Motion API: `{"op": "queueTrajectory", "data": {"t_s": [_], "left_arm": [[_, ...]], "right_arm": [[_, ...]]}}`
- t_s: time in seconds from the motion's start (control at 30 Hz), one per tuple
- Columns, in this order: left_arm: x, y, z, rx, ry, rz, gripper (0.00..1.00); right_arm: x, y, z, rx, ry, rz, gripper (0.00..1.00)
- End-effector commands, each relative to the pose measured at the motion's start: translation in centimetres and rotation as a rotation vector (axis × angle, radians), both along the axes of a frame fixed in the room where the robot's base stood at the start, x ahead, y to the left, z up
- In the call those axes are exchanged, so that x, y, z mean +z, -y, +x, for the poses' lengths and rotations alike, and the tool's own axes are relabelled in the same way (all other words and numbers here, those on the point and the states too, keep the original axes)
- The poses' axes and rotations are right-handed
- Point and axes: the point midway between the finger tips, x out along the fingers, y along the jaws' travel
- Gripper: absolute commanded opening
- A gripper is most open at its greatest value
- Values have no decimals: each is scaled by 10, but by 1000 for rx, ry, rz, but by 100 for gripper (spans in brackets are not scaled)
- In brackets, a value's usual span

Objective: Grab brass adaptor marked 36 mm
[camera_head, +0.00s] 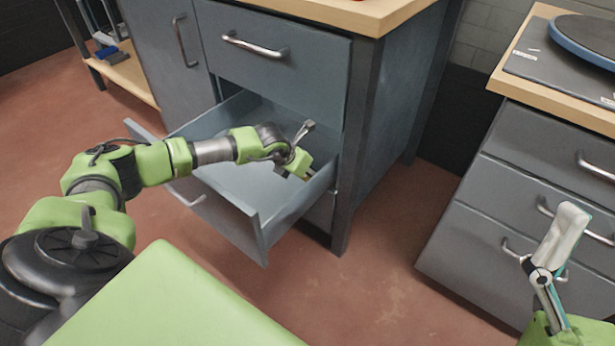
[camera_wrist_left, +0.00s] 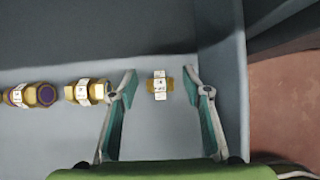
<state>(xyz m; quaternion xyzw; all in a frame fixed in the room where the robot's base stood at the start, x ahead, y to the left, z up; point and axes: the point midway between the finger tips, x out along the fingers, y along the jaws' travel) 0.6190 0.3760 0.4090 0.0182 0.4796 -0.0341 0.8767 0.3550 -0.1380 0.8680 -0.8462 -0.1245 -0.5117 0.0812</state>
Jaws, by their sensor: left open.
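A brass adaptor (camera_wrist_left: 152,86) with a white label lies on the drawer floor in the left wrist view. My left gripper (camera_wrist_left: 161,73) is open, with one fingertip on each side of this adaptor and gaps on both sides. Two more labelled brass fittings lie to the left, a nearer one (camera_wrist_left: 84,92) and one with a purple end (camera_wrist_left: 46,95). The label markings are too small to read. In the head view my left gripper (camera_head: 306,168) reaches into the open drawer, and the fittings are hidden. My right gripper (camera_head: 556,240) is at the lower right; its opening is unclear.
The open grey drawer (camera_head: 232,215) has raised walls close to my left gripper; one wall (camera_wrist_left: 233,85) is just right of it. A cabinet (camera_head: 285,75) rises behind. Another drawer unit (camera_head: 500,190) stands to the right, with free red floor (camera_head: 385,270) between.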

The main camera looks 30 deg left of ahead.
Motion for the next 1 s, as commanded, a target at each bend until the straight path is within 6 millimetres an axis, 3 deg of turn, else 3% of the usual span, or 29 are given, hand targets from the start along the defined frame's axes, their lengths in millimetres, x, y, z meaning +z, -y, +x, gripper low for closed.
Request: {"op": "queueTrajectory", "data": {"t_s": [0.2, 0.4, 0.8, 1.0], "left_arm": [[0, 0, 0, 0, 0, 0, 44], [0, 0, 0, 0, 0, 0, 0], [3, 0, 1, 0, 2, 0, 0], [15, 0, 1, 1, 2, 1, 0]], "right_arm": [[1, 0, -1, 0, 4, 1, 100], [1, 0, -1, 0, 3, 1, 100], [1, 0, 1, 0, -5, -1, 100], [-10, -4, 22, -6, -109, -33, 100]]}}
